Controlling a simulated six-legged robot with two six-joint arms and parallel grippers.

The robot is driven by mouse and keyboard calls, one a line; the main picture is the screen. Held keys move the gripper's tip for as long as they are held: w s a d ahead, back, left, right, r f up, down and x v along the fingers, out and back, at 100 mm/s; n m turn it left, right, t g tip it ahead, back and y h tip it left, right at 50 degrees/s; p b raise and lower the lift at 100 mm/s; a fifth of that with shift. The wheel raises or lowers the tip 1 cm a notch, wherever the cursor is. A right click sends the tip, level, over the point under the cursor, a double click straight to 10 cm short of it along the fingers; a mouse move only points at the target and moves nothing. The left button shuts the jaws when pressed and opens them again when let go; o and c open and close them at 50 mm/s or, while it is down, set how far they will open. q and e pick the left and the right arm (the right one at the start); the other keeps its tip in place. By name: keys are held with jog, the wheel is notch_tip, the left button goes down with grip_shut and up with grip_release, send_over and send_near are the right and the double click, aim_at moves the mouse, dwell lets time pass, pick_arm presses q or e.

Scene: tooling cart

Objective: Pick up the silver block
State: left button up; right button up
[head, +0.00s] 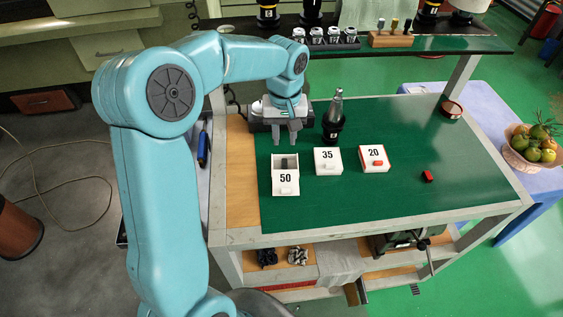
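A small grey block, which looks like the silver block (284,162), sits at the back part of the white box marked 50 (286,190) on the green cart top. My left gripper (285,140) points down just behind and above that box. Its two fingers are apart with a gap between them, and nothing shows in the gap. The fingertips look apart from the block, though the exact height is hard to tell. My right gripper is not in view.
White boxes marked 35 (327,155) and 20 (375,152) stand to the right. A red block (428,176) lies farther right. The front of the green mat (390,205) is clear.

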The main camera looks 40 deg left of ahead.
aim_at(284, 161)
pick_arm(q)
jog(key=f, duration=0.2)
jog(key=shift+d+f, duration=0.35)
jog(key=shift+s+a+f, duration=0.1)
jog(key=shift+a+f, duration=0.25)
jog(key=shift+f, duration=0.3)
jog(key=f, duration=0.2)
jog(key=f+p, duration=0.1)
jog(key=shift+w+d+f, duration=0.2)
jog(key=shift+f, duration=0.2)
jog(key=shift+s+a+f, duration=0.1)
jog(key=shift+a+f, duration=0.15)
jog(key=shift+f, duration=0.2)
jog(key=shift+d, duration=0.15)
jog(key=shift+c, duration=0.3)
grip_shut()
